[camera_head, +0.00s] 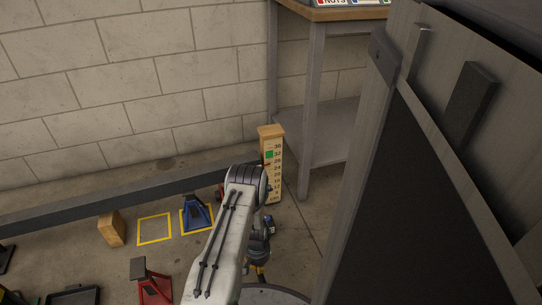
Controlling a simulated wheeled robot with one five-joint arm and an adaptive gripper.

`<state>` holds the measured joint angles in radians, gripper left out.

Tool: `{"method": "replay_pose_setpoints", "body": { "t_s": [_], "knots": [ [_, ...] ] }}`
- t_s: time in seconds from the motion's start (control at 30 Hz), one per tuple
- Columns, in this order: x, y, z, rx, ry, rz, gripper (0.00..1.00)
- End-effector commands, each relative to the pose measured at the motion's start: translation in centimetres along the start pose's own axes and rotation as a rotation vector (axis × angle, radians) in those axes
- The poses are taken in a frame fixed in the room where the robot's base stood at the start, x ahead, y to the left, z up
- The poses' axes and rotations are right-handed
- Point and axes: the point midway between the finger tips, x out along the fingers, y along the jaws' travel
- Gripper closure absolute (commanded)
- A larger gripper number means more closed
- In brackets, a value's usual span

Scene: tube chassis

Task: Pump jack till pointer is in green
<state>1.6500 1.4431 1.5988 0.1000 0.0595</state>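A wooden gauge board (275,180) with printed numbers stands upright near the wall, with a green patch (270,154) near its top. A small dark mark shows at the board's left edge just below the green, but it is too small to tell whether it is the pointer. My arm crosses in front of the board's lower left. My gripper (259,268) hangs low beyond the arm, partly hidden, and its fingers are too small to read. A small red part (220,191) shows left of my arm's elbow. The jack and its handle cannot be made out clearly.
A long dark beam (130,205) runs along the wall. A blue stand (196,214), a wooden block (112,229), a red stand (152,284) and a black tray (74,295) are on the left floor. A workbench (312,90) and large grey panel (400,200) bound the right.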

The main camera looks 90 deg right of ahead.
Motion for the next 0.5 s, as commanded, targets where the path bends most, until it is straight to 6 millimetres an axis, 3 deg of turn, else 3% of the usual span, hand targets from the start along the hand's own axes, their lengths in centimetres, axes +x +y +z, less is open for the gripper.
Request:
{"method": "replay_pose_setpoints", "body": {
  "t_s": [0.5],
  "knots": [
    [-7.4,0.0,0.0,0.000,-0.001,0.000,1.00]
  ]
}}
